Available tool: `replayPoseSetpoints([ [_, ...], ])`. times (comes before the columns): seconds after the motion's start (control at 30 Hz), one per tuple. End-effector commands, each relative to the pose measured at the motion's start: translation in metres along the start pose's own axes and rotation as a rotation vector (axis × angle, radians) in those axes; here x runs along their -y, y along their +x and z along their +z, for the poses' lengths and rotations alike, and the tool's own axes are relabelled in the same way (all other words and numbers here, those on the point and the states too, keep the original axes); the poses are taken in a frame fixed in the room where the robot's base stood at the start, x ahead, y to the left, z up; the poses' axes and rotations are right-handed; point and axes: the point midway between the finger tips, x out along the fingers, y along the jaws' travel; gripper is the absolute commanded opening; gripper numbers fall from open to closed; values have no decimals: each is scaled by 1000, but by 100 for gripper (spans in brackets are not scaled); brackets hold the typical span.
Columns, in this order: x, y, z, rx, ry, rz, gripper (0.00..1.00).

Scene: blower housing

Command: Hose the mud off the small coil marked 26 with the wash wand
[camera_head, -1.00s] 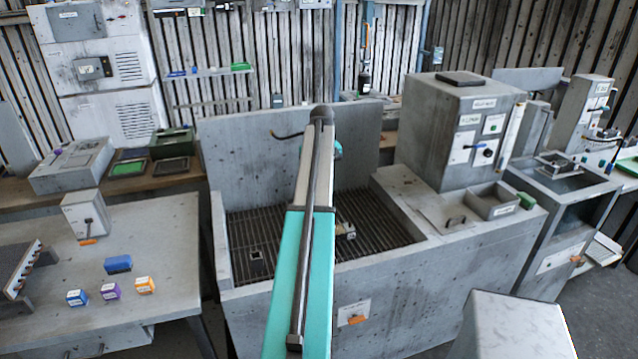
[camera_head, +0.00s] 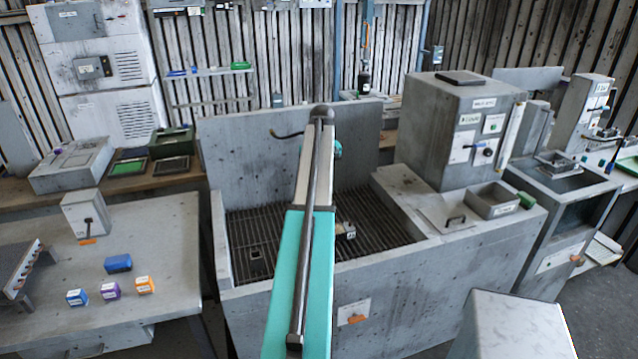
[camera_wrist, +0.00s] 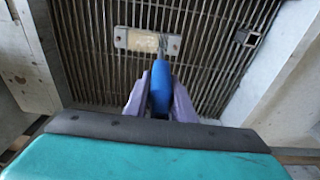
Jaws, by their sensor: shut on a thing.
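My gripper (camera_wrist: 160,98) has purple fingers shut on the blue handle of the wash wand (camera_wrist: 160,80) in the wrist view. The wand points away toward a small coil (camera_wrist: 143,40) lying on the grate, with pale end pieces and a tan, dirty-looking middle. The wand's thin tip shows just short of or over the coil; I cannot tell whether they touch. In the head view the coil (camera_head: 346,230) shows partly beside my arm, which hides the gripper and wand. The number on the coil is not readable.
The slatted grate (camera_head: 385,225) lies inside a grey wash basin (camera_head: 228,285) with a raised back wall. A small square fitting (camera_wrist: 248,38) sits on the grate. Several small boxes (camera_head: 110,291) stand on the left table, and a grey control cabinet (camera_head: 460,130) stands at right.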

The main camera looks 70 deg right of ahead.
Motion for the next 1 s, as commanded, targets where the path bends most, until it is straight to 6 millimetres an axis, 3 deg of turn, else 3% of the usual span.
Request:
replayPoseSetpoints([
  [1.0,-28,0,0,0,0,0,0],
])
